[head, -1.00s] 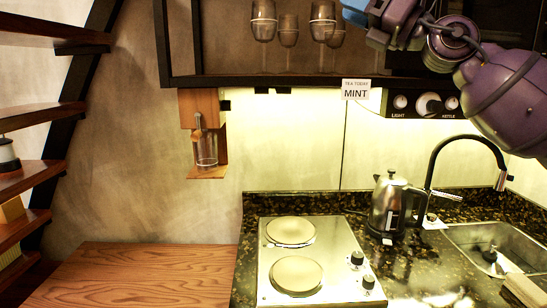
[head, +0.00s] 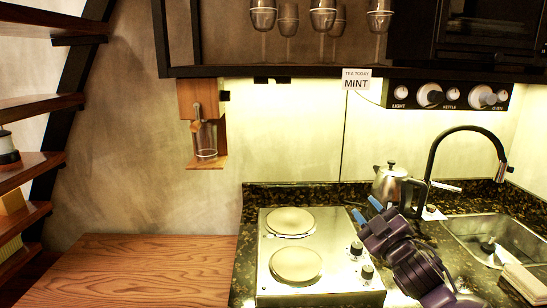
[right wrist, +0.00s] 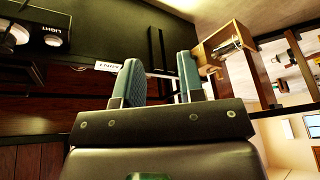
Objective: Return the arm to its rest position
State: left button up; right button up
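My right arm comes up from the lower right of the head view in purple links. Its gripper (head: 367,210), with blue fingertips, is over the counter between the cooktop and the kettle. In the right wrist view the two blue-grey fingers (right wrist: 162,82) stand apart with nothing between them, so the gripper is open and empty. My left gripper is in neither view.
The steel kettle (head: 389,183) stands close behind my right gripper, partly hidden. The cooktop (head: 265,270) is left of the arm, the sink (head: 455,228) right. A shelf with hanging glasses and a knob panel (head: 415,96) are above. The wooden top (head: 150,270) is clear.

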jog(key=s+d+f+m+g+h, duration=0.25)
jog(key=s+f, duration=0.25)
jog(key=f, duration=0.5)
jog(key=s+d+f+m+g+h, duration=0.1)
jog(key=s+f+m, duration=0.4)
jog(key=f, duration=0.4)
jog(key=s+d+f+m+g+h, duration=0.1)
jog(key=s+f+m+g, duration=0.1)
jog(key=s+f, duration=0.6)
jog(key=s+d+f+m+g+h, duration=0.1)
jog(key=s+d+f+g+h, duration=0.1)
jog(key=s+f, duration=0.7)
jog(key=s, duration=0.4)
jog(key=shift+s+m+g, duration=0.35)
jog(key=shift+s, duration=0.05)
jog(key=shift+d, duration=0.1)
